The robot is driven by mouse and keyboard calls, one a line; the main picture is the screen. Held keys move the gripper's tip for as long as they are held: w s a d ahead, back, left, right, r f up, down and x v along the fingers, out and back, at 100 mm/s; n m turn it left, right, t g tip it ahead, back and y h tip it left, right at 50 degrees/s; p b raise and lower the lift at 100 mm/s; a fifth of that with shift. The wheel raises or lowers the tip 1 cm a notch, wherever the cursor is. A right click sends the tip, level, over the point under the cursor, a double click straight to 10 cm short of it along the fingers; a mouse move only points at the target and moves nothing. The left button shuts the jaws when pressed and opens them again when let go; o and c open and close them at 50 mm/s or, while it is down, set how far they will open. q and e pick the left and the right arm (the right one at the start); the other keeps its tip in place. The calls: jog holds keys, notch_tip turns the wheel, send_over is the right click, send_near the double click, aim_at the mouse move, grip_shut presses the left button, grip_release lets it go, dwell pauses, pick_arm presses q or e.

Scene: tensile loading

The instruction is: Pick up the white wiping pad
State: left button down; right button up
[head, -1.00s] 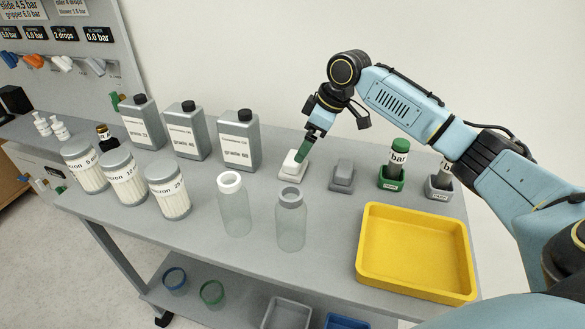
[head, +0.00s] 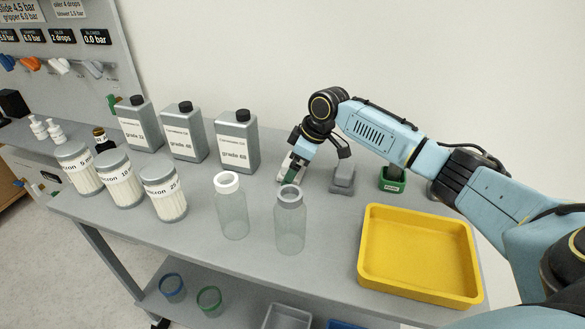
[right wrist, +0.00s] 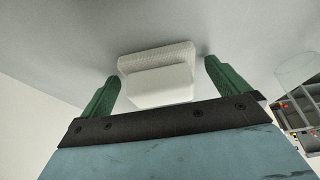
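The white wiping pad (right wrist: 158,76) has a wider base and a narrower raised grip block. It sits on the grey bench, and in the head view it is mostly hidden behind my right gripper (head: 293,176). In the right wrist view the green fingers of my right gripper (right wrist: 161,72) are spread on either side of the pad's grip block. A gap shows beside each finger, so the gripper is open and not closed on the pad. My left gripper is not in view.
A grey pad (head: 343,178) and a green holder (head: 392,180) stand to the right of the gripper. A yellow tray (head: 419,291) lies in front right. Clear bottles (head: 290,228) stand in front, and a grade 68 bottle (head: 237,142) stands close on the left.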

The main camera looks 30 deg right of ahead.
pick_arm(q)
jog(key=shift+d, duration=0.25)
pick_arm(e)
jog(key=c, duration=1)
jog(key=shift+o, duration=0.2)
jog(key=shift+r, duration=0.15)
jog(key=shift+r, duration=0.35)
notch_tip(320, 180, up, 8)
jog(key=shift+f+p, duration=0.1)
jog(key=shift+p, duration=0.9)
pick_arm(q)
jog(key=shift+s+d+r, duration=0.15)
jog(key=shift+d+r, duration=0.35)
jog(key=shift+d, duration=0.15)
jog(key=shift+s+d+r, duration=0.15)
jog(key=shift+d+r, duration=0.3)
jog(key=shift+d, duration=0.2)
pick_arm(e)
jog(key=shift+r, duration=0.65)
